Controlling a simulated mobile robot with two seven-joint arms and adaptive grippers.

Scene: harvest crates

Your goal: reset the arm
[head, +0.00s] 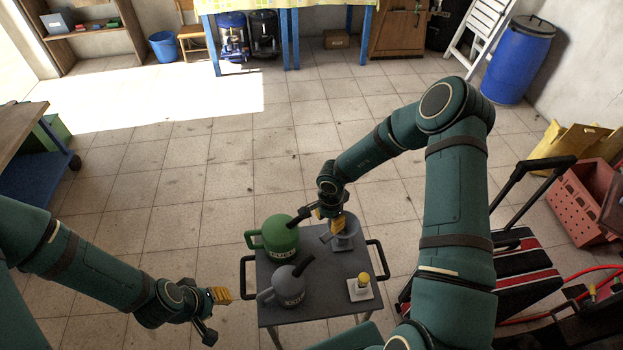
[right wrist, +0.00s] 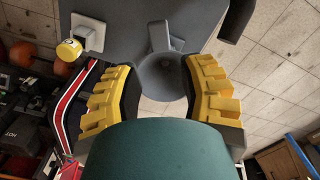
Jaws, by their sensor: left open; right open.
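My right gripper (head: 330,215) is above the far edge of the small grey table, its arm coming in from the right. In the right wrist view its yellow-padded fingers (right wrist: 164,98) are spread apart, with a grey funnel (right wrist: 163,75) seen between and beyond them. The funnel (head: 345,238) stands at the table's far right, partly behind the gripper in the head view. I cannot tell whether the fingers touch it. My left gripper (head: 215,312) is open and empty, left of the table and apart from it.
The grey table (head: 267,314) holds a green can (head: 281,240), a grey can (head: 287,288) and a yellow-knobbed item on a white base (head: 361,286). The tiled floor behind is clear.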

